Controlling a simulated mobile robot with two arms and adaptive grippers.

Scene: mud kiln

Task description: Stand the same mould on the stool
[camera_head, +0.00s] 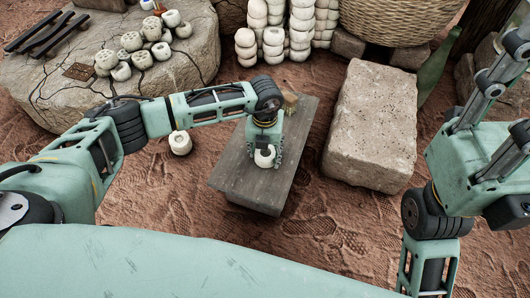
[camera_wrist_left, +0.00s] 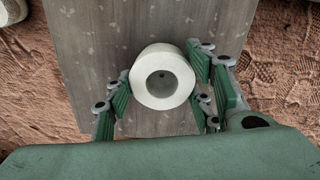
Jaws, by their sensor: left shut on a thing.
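The mould (camera_head: 264,157) is a white, thick-walled round piece with a round hollow. It also shows in the left wrist view (camera_wrist_left: 163,77), hollow facing the camera. My left gripper (camera_head: 266,152) points down over the stool and is shut on the mould, with green finger pads on both sides of it. The stool (camera_head: 240,172) is a grey wooden slab below the mould. The mould is at or just above its top; contact is hidden. My right gripper (camera_head: 492,110) is at the right edge, partly cut off, with its fingertips out of sight.
A pale stone block (camera_head: 370,125) is at the right. A cracked slab (camera_head: 190,65) bears several white pieces. Footprinted earth lies around.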

